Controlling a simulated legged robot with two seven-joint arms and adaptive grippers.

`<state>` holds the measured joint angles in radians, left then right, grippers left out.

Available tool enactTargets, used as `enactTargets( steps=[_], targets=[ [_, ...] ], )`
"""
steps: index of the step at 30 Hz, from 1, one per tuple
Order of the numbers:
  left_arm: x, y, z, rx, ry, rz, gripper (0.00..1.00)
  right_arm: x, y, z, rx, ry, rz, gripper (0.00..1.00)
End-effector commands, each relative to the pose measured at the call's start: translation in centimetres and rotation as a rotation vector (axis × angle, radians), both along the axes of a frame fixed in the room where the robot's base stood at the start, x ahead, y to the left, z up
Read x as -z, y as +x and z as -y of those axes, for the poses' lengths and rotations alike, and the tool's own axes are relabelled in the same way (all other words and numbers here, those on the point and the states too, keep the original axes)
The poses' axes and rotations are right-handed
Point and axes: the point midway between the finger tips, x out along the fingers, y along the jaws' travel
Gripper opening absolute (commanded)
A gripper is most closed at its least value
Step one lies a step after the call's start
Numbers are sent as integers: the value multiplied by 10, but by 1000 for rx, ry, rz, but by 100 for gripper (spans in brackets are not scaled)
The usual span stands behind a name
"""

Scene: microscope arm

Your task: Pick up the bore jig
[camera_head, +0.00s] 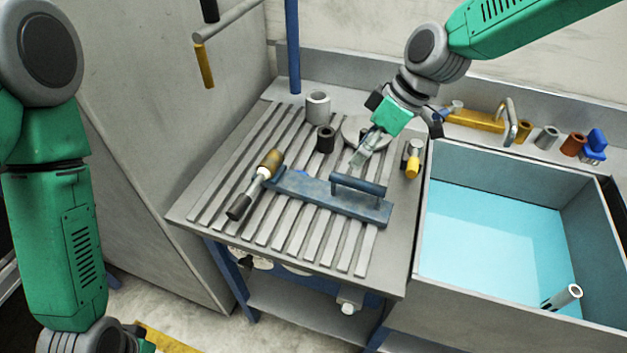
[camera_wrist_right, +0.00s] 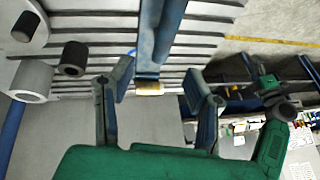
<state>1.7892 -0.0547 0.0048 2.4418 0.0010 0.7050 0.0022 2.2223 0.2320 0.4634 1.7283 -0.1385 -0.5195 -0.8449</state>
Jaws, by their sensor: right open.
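The bore jig appears to be the long blue-grey plate (camera_head: 310,195) with a raised bar handle (camera_head: 357,184); it lies across the slatted bench top. In the right wrist view the blue piece (camera_wrist_right: 160,35) runs up the picture beyond my fingers. My right gripper (camera_head: 366,150) is above the bench, just behind the plate in the head view. It is open and empty, and its two fingers (camera_wrist_right: 158,88) are spread with a brass-coloured end showing between them. Only my left arm shows, at the left edge; its fingers are out of frame.
A brass-and-black tool (camera_head: 255,185) lies by the plate's left end. A yellow-based cylinder (camera_head: 412,166) stands to the right, before a blue-water sink (camera_head: 490,235).

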Motion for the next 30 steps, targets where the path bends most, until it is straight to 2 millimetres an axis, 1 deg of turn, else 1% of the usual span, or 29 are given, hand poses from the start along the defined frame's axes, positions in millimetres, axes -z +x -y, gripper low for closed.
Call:
enactTargets(
  steps=[1,3,8,11,15,18,21,27,28,29,30],
  targets=[
    [-2,0,0,0,0,0,40,8,0,-4,-1,-1,-4,44],
    [-3,0,0,0,0,0,40,17,1,-7,-1,0,-4,44],
    [-4,1,0,0,0,1,40,26,0,-11,-1,0,-2,44],
    [-9,1,0,0,0,1,40,34,-3,-14,-2,0,-3,44],
    [-18,1,0,0,0,1,40,55,-8,-22,-1,-1,-4,44],
    [-19,1,0,0,0,1,40,67,-6,-27,0,0,-2,44],
    [-20,1,0,0,0,1,40,73,-5,-30,0,0,-1,44],
    [-19,1,0,0,0,1,40,73,-6,-30,0,0,0,44],
    [-19,1,0,0,0,1,40,73,-6,-30,0,0,0,41],
    [-19,1,0,0,0,1,40,73,-6,-30,0,0,0,30],
    [-19,1,0,0,0,1,40,73,-6,-30,0,0,0,16]
  ],
)
